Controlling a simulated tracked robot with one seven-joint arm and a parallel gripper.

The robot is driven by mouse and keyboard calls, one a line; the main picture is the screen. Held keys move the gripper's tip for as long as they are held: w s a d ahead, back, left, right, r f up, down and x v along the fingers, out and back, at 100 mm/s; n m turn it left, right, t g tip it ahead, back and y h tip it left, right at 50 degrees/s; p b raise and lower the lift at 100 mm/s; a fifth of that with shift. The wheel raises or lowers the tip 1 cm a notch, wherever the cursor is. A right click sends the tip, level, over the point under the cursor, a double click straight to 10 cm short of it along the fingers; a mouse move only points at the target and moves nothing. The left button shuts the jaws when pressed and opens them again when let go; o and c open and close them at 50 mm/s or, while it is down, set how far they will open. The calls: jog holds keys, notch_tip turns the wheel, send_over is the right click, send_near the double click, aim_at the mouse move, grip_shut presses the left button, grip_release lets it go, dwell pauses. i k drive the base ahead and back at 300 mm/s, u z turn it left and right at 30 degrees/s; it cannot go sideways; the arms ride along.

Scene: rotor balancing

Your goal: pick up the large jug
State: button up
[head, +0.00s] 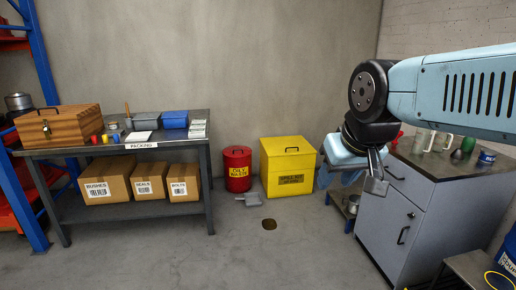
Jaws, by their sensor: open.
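Two pale, see-through vessels that look like jugs stand on the grey cabinet at the right in the head view. One is the left jug (421,142), and the right jug (443,142) stands beside it. They are small in the picture, so I cannot tell which is the large one. My gripper (362,177) is open and empty, in front of and to the left of the cabinet. It points downward, apart from the jugs. My arm passes above the cabinet top and partly covers the view there.
The grey cabinet (390,225) also bears a red object (396,138), a dark green object (467,145) and a blue can (487,157), close around the jugs. A yellow bin (289,168) and a red bin (237,170) stand by the wall. The middle floor is mostly clear.

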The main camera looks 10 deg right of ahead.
aim_at(421, 137)
jog(key=u, duration=0.05)
jog(key=i, duration=2)
jog(key=z, duration=3)
jog(key=i, duration=1.05)
jog(key=u, duration=0.2)
